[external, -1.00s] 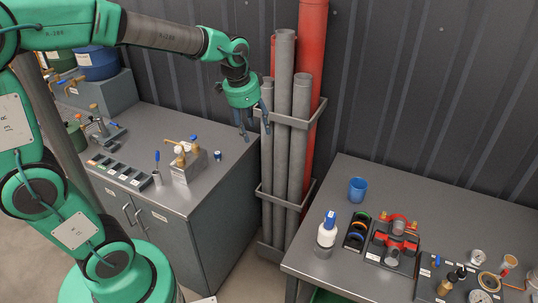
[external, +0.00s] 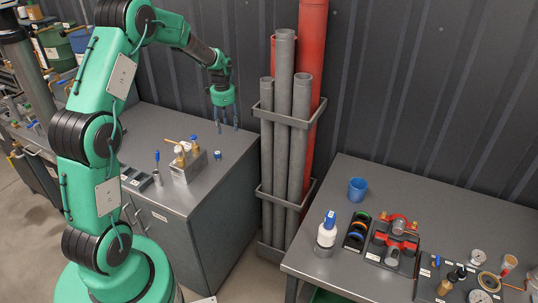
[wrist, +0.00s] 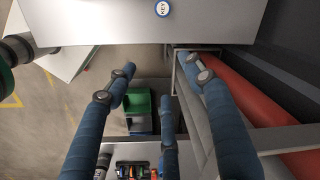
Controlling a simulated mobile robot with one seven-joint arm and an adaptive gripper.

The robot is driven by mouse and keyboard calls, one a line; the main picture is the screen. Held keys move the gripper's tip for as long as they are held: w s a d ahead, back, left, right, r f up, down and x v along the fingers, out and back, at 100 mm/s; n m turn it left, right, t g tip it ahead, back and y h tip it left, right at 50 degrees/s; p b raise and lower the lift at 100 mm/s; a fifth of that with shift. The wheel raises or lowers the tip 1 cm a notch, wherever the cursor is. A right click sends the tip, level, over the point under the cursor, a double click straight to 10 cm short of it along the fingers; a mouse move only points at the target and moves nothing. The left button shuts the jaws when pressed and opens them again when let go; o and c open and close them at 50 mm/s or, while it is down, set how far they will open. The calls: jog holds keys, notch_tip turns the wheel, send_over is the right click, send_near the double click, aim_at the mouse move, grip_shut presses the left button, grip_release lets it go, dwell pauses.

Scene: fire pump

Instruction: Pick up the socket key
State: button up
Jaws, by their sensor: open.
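A small round blue-and-white piece (external: 217,155) stands on the left bench (external: 225,175), near its right side. In the wrist view its round top (wrist: 162,9) reads "KEY", at the top edge of the picture; it appears to be the socket key. My gripper (external: 226,128) points down above the back right of this bench, higher than the piece and apart from it. Its blue fingers are spread open and empty, and they also show in the wrist view (wrist: 158,80).
A grey block with brass-and-blue fittings (external: 187,168) and a blue-handled tool (external: 157,168) stand left of the piece. Grey pipes (external: 283,130) and a red pipe (external: 312,60) stand in a rack right of the bench. The right bench (external: 340,190) holds several parts.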

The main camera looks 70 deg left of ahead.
send_over(212, 153)
notch_tip(212, 153, down, 7)
jog(key=shift+a, duration=0.2)
jog(key=shift+f, duration=0.1)
jog(key=shift+f, duration=4.25)
jog(key=shift+w+f, duration=0.15)
jog(key=shift+f, duration=2.45)
jog(key=shift+c, duration=0.3)
jog(key=c, duration=1.3)
